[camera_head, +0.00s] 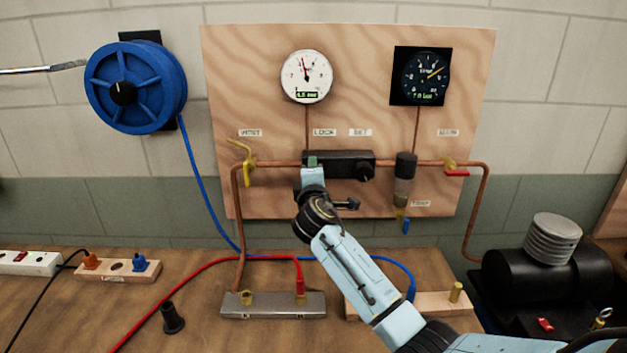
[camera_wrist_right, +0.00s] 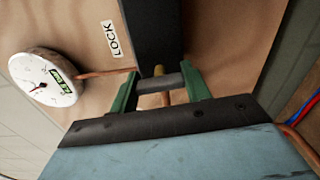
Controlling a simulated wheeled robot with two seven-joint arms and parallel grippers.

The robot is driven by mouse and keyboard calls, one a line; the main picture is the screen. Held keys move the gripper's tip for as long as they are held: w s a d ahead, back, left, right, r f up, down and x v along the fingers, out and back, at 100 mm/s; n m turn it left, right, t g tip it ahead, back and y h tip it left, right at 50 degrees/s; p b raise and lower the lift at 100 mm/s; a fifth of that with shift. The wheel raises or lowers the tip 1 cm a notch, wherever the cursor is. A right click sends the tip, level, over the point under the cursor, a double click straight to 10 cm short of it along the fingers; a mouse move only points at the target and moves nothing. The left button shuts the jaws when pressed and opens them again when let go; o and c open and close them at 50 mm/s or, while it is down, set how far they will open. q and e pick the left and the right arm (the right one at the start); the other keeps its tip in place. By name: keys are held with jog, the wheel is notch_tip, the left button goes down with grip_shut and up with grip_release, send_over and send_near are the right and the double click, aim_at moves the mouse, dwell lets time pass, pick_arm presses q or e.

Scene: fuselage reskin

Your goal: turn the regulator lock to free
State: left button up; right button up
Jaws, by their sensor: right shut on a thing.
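The regulator (camera_head: 338,160) is a black block on the wooden panel, with a round black knob (camera_head: 365,171) at its right end. My right gripper (camera_head: 312,163) is at the regulator's left end, just under the LOCK label (camera_head: 324,132). In the right wrist view my right gripper (camera_wrist_right: 160,90) has its green fingers on either side of a small grey bar, the regulator lock (camera_wrist_right: 160,83), beside the black regulator body (camera_wrist_right: 152,40). The LOCK label (camera_wrist_right: 111,40) shows there too. The lock is hidden behind my gripper in the head view. My left gripper does not show.
A white gauge (camera_head: 306,76) and a black gauge (camera_head: 425,78) are above. A yellow-handled valve (camera_head: 246,163) is left of the regulator, a red-handled valve (camera_head: 455,172) right. A dark filter (camera_head: 404,180) stands close right of the knob. A blue hose reel (camera_head: 150,88) hangs at left.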

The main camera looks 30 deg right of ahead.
jog(key=shift+m, duration=0.7)
jog(key=shift+c, duration=0.2)
jog(key=o, duration=1)
jog(key=b+v, duration=0.1)
jog(key=v, duration=1.2)
jog(key=shift+s, duration=0.25)
